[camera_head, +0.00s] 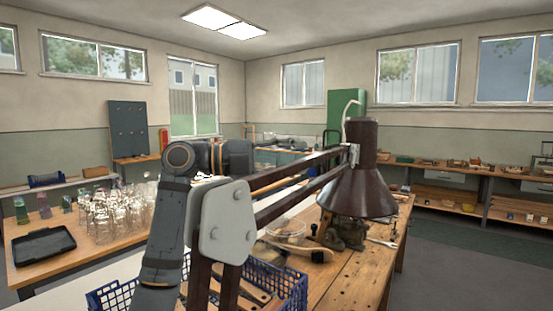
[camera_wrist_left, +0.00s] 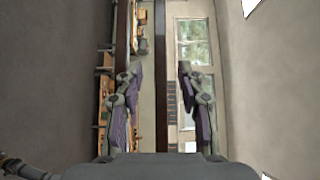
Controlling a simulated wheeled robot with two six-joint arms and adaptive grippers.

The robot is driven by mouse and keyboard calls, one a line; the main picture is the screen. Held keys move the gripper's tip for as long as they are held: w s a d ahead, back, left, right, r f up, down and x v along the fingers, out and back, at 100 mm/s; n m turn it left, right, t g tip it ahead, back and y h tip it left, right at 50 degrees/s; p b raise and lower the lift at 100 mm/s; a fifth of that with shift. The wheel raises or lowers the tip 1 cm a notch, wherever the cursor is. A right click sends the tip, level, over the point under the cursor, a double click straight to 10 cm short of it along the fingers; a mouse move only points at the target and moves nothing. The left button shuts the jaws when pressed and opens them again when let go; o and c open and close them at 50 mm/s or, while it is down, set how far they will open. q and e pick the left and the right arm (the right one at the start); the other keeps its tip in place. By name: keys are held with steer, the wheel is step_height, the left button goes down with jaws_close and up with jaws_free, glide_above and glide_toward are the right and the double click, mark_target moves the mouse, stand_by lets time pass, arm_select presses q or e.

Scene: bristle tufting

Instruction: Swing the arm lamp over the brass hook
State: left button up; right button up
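The arm lamp has a dark brown cone shade (camera_head: 366,190), two dark parallel bars and a grey joint plate (camera_head: 224,222). The shade hangs above the right part of the wooden bench. My left arm comes up beside the joint plate. In the left wrist view my left gripper (camera_wrist_left: 162,110) is open, with its fingers apart on either side of a dark bar (camera_wrist_left: 161,60), which looks like part of the lamp arm. No clear contact shows. I cannot make out a brass hook; a dark metal device (camera_head: 345,234) stands under the shade. My right gripper is not in view.
The wooden bench (camera_head: 372,268) carries a brush (camera_head: 295,249), a clear bowl (camera_head: 286,232) and blue crates (camera_head: 292,287). Glassware (camera_head: 115,212) and a black tray (camera_head: 43,245) stand on the left table. The floor at right (camera_head: 450,265) is clear.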

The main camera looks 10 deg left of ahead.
arm_select(q)
steer(key=v, duration=0.5)
